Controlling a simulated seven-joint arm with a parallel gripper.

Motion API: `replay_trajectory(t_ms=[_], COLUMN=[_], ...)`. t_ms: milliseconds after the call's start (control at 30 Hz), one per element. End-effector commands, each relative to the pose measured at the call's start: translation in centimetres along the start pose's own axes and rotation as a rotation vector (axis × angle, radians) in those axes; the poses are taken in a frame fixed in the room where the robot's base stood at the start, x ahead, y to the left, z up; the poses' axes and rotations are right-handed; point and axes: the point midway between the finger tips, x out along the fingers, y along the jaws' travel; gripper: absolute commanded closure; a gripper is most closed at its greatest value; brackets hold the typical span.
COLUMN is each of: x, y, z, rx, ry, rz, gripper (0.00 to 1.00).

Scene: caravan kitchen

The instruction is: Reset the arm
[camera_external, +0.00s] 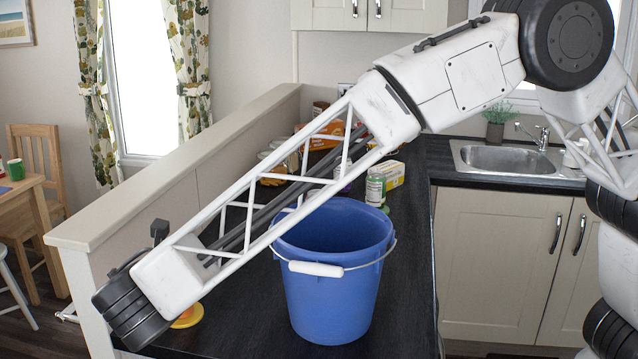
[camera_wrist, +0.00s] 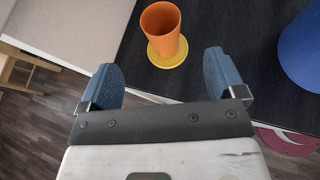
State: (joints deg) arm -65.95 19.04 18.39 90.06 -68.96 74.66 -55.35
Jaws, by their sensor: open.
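My gripper (camera_wrist: 159,66) is open in the wrist view, its two blue fingers wide apart with nothing between them. An orange cup (camera_wrist: 161,27) on a yellow saucer (camera_wrist: 181,53) appears just beyond the fingers, apart from them. In the external view my arm stretches from the right across the counter to the lower left. My gripper's fingers cannot be made out there.
A blue bucket (camera_external: 334,290) stands on the dark counter (camera_external: 410,290) beneath my forearm. A low partition wall (camera_external: 180,165) edges the counter's left. A sink (camera_external: 505,158) is at right.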

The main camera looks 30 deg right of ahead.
Motion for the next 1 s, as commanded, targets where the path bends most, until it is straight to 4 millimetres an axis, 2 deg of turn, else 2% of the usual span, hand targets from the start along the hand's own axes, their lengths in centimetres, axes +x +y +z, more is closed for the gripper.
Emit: replay_trajectory(t_ms=[467, 633, 767, 867, 1000], x=[0.0, 0.6, 2.2, 4.0, 7.2], y=[0.0, -0.5, -1.7, -3.2, -6.3], z=[0.0, 0.6, 1.9, 3.6, 6.4], rx=[0.0, 0.018, 0.067, 0.129, 0.246], ry=[0.0, 0.006, 0.022, 0.041, 0.073], rz=[0.0, -0.009, -0.034, -0.062, -0.119], gripper=[0.11, 0.11, 0.11, 0.11, 0.11])
